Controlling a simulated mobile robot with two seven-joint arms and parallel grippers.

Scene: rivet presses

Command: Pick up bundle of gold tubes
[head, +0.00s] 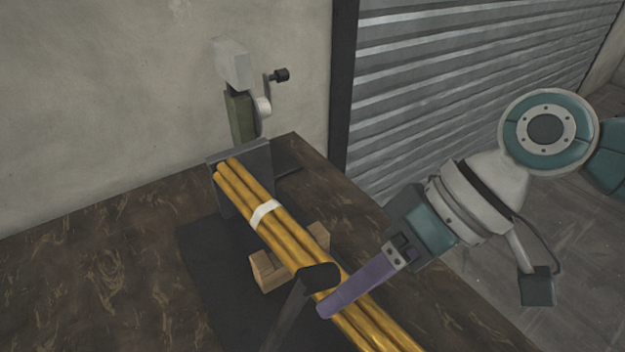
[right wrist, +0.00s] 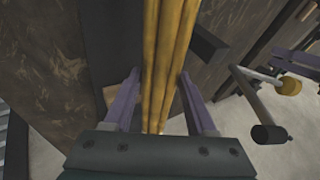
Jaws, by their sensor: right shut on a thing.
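The bundle of gold tubes (head: 290,235) lies slanting across the bench, with a white band (head: 264,214) around it. Its far end is at the upright grey plate of a press. Light wooden blocks (head: 268,272) show on both sides beneath the bundle. My right gripper (head: 328,302) is shut on the near part of the bundle; one purple finger shows in the head view. In the right wrist view, both purple fingers flank the gold tubes (right wrist: 166,50). My left gripper is not in view.
A press with a grey head (head: 231,64) and a crank with a black knob (head: 281,75) stands behind the bundle. A dark lever-like part (head: 300,300) rises close to the bundle's near part. The brown bench (head: 90,270) is clear at the left.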

